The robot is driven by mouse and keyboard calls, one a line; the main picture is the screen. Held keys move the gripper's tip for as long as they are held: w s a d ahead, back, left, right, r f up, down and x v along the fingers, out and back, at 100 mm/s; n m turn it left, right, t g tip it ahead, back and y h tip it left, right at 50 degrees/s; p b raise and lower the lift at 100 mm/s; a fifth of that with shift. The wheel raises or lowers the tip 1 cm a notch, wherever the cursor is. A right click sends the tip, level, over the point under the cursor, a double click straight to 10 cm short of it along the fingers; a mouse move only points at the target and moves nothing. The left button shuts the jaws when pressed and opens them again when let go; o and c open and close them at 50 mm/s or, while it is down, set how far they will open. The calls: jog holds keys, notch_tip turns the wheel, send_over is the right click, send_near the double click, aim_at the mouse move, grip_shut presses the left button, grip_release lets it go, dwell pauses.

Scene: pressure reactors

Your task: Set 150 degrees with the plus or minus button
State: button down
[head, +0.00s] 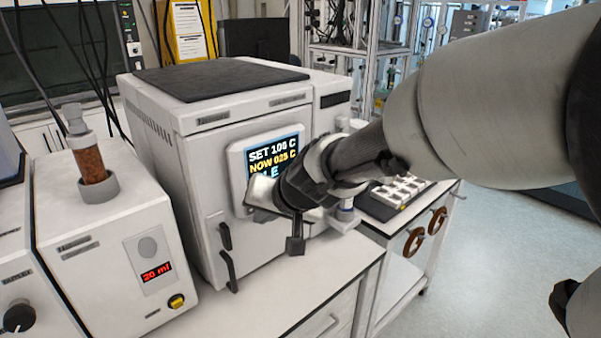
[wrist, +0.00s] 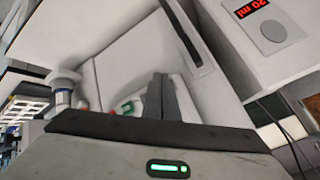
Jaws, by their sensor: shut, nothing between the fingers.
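The white reactor cabinet (head: 240,130) carries a tilted panel with a display (head: 273,154). The display shows a SET line that looks like 100 C, the last digit unclear, and NOW 025 C; a third line is partly covered. My gripper (head: 262,194) is at the lower part of this panel and hides the buttons there in the head view. In the wrist view my gripper (wrist: 161,92) shows dark fingers together, with nothing between them. A green-marked button (wrist: 127,107) lies just left of the fingers, and a small red patch lies farther left. I cannot tell whether the fingers touch the panel.
A white dosing unit (head: 110,230) with a red 20 ml display stands left of the cabinet, a brown-filled vial (head: 90,155) on top. The bench front (head: 290,290) is clear. A tray (head: 400,190) stands right.

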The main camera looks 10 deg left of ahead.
dwell(0.3)
jog(key=shift+w+a, duration=0.25)
jog(key=shift+a, duration=0.05)
jog(key=shift+w+a, duration=0.25)
jog(key=shift+a, duration=0.05)
dwell(0.7)
jog(key=shift+d, duration=0.1)
jog(key=shift+s+d+b, duration=0.35)
jog(key=shift+s+d, duration=0.15)
jog(key=s+d+b, duration=0.2)
jog(key=s+d, duration=0.1)
jog(key=d, duration=0.1)
jog(key=shift+s+b, duration=0.15)
jog(key=shift+b, duration=0.2)
